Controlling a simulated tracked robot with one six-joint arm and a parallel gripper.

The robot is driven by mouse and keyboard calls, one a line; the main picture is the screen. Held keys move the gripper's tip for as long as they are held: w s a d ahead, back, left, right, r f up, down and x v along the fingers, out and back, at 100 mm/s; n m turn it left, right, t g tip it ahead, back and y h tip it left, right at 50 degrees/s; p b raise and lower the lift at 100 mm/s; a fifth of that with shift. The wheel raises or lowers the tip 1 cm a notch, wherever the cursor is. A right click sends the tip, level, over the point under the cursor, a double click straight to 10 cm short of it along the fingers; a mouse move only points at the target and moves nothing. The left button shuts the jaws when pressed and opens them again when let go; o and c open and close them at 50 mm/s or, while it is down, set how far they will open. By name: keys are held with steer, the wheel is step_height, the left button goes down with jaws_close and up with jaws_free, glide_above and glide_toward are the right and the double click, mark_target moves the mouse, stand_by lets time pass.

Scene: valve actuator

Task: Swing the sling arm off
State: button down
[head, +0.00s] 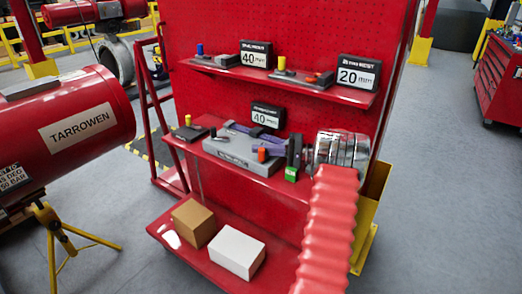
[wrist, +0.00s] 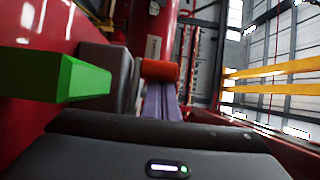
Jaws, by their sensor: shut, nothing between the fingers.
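A purple strap (head: 252,133), likely the sling, lies over a grey block (head: 235,148) on the middle shelf. An orange cylinder (head: 263,155) stands near the block's right end. My gripper (head: 295,150) is dark and shut with nothing in it, just right of the orange cylinder. A green piece (head: 291,174) shows low beside it. In the wrist view the orange cylinder (wrist: 160,70), the purple strap (wrist: 160,101) and a green bar (wrist: 82,78) lie beyond my dark gripper housing. I cannot tell which part is the sling arm, or whether my gripper touches anything.
A red pegboard rack (head: 215,100) holds the shelves. The upper shelf carries size signs (head: 359,75) and small tools. Two boxes (head: 236,250) sit on the bottom shelf. A red tank (head: 70,125) stands at left.

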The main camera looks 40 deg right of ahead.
step_height(320, 180, up, 10)
stand_by(0.6)
steer(key=shift+f, duration=0.15)
stand_by(0.3)
